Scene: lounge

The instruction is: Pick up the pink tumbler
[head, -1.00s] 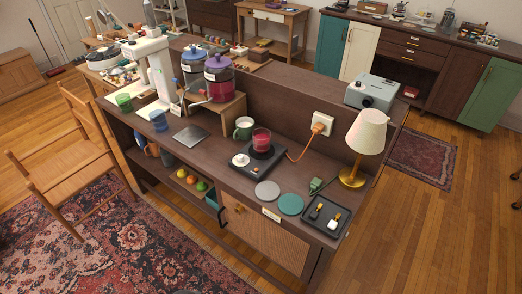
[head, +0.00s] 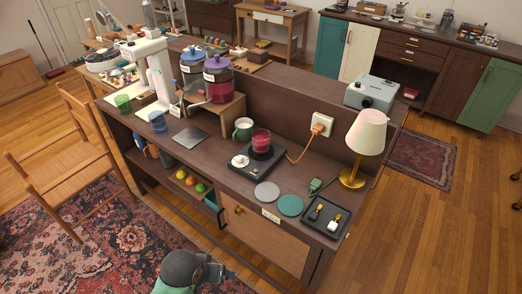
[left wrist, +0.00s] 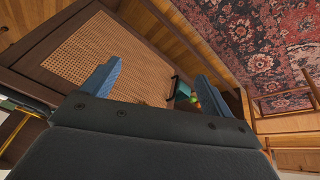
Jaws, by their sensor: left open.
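The pink tumbler (head: 261,138), a clear reddish-pink glass, stands upright on a black square device (head: 268,163) on the dark wooden counter in the head view. My left gripper (head: 228,272) is at the bottom of the head view, over the rug, in front of the counter and well below and away from the tumbler. In the left wrist view its two blue fingers (left wrist: 155,84) are spread apart with nothing between them, facing the cane cabinet door (left wrist: 100,50). The tumbler does not show in the left wrist view. My right gripper is not in view.
A green mug (head: 243,128) stands just behind-left of the tumbler. A white object (head: 239,161) sits on the black device. A lamp (head: 366,140), a tray (head: 326,216) and two coasters (head: 290,205) lie to the right. A drink dispenser (head: 217,79) stands behind left.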

